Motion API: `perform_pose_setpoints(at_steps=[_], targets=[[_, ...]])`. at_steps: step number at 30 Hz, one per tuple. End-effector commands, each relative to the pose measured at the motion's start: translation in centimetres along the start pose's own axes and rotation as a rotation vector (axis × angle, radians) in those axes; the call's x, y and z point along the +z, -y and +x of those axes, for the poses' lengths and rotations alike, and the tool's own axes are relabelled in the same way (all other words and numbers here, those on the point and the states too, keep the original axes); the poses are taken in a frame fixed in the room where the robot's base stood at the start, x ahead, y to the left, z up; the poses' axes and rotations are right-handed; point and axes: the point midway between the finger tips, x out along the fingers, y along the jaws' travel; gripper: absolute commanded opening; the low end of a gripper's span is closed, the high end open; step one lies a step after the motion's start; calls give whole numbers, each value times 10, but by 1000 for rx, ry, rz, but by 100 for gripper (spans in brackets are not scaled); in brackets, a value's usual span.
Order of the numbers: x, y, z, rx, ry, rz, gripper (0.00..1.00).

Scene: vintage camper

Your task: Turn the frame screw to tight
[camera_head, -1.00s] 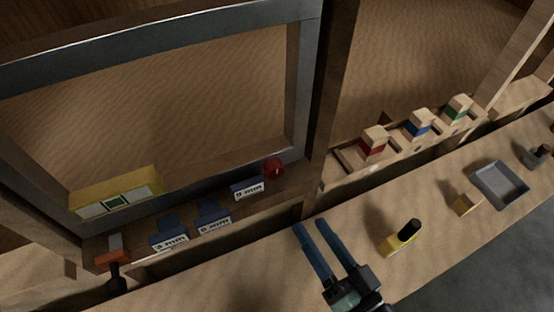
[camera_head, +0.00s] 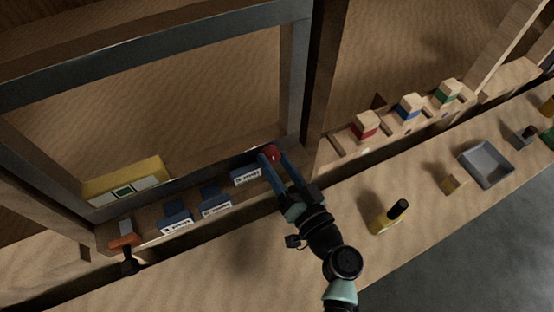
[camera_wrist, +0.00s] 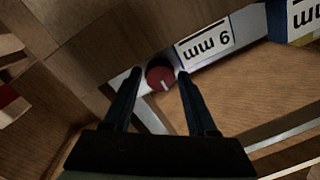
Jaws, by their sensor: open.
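The frame screw is a round red knob (camera_head: 270,153) at the lower right corner of the grey metal frame (camera_head: 293,85). In the wrist view the red knob (camera_wrist: 160,76) shows a pale mark on its face, pointing toward the lower part of the picture. My gripper (camera_head: 268,155) is open, its two blue fingers on either side of the knob. In the wrist view the fingertips of my gripper (camera_wrist: 158,72) flank the knob, with small gaps visible; I cannot tell whether either touches it.
A blue block with a white "9 mm" label (camera_wrist: 205,43) stands close beside the knob. Further blue labelled blocks (camera_head: 215,203) sit on the ledge. A yellow block with a black top (camera_head: 388,218) and a grey tray (camera_head: 486,165) are on the counter at right.

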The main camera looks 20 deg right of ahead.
Motion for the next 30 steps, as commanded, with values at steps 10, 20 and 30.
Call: perform_pose_setpoints(at_steps=[10,20,30], targets=[[0,0,0,0,0,1,33],[1,0,0,-1,-1,10,0],[0,0,0,-4,-8,135,0]])
